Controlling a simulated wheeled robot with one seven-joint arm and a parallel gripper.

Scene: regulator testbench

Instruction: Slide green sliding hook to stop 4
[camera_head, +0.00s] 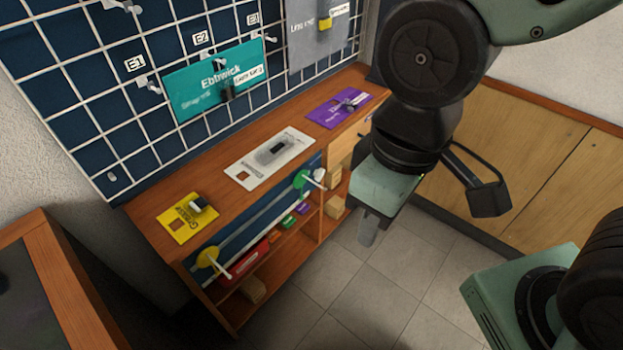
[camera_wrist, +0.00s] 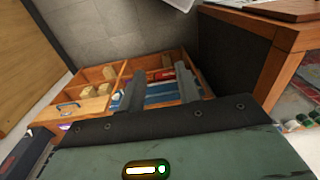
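The green sliding hook (camera_head: 301,179), a round green disc with a white peg, sits at the right end of a pale rail (camera_head: 262,218) on the blue front panel of the wooden bench. A yellow sliding hook (camera_head: 207,257) with a white peg sits at the rail's left end. My gripper (camera_head: 368,232) hangs right of the green hook, apart from it, over the floor. In the wrist view my gripper (camera_wrist: 158,90) shows two dark fingers spread apart with nothing between them. I cannot make out the green hook there, nor read any stop numbers.
The bench top (camera_head: 225,195) holds a yellow card (camera_head: 182,226), a white card (camera_head: 245,172) and a purple card (camera_head: 335,110). A grid wall (camera_head: 130,90) with hanging packs stands behind. Shelves below hold wooden blocks (camera_head: 335,205) and a red box (camera_head: 243,270). The tiled floor (camera_head: 385,290) is clear.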

